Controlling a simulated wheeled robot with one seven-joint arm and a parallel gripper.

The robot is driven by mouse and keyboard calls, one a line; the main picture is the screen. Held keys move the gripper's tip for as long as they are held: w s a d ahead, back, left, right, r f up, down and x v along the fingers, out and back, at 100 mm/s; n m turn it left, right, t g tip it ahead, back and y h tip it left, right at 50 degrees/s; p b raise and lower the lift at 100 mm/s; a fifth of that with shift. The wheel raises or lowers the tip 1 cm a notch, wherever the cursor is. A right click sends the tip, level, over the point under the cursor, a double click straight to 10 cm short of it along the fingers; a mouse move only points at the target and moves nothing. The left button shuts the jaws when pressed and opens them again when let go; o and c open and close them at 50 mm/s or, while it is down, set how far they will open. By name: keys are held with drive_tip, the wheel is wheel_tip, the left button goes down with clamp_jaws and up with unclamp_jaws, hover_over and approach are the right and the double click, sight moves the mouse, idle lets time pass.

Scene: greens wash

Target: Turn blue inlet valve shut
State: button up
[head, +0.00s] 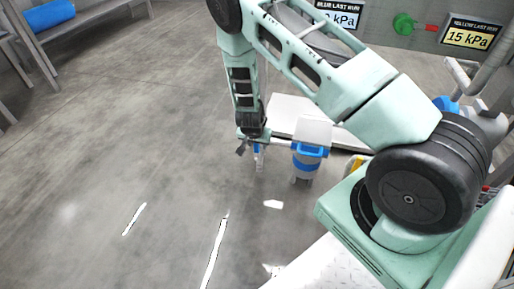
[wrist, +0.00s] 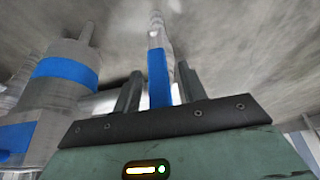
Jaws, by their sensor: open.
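A blue valve handle (head: 258,152) shows beside my gripper (head: 246,146) in the head view, on a pale pipe low over the floor. In the wrist view the blue handle (wrist: 159,78) stands upright between the two dark fingers of my gripper (wrist: 160,72). The gripper is open, with a finger on each side of the handle. I cannot tell whether either finger touches it. The valve body is mostly hidden by the gripper and arm.
A grey canister with blue bands (wrist: 68,72) stands close left in the wrist view; a blue-banded canister (head: 309,156) is right of my gripper in the head view. A green round fitting (head: 403,24) and a yellow 15 kPa sign (head: 470,36) are behind.

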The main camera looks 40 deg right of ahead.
drive_tip(key=shift+d+f, duration=0.1)
drive_tip(key=shift+f, duration=0.15)
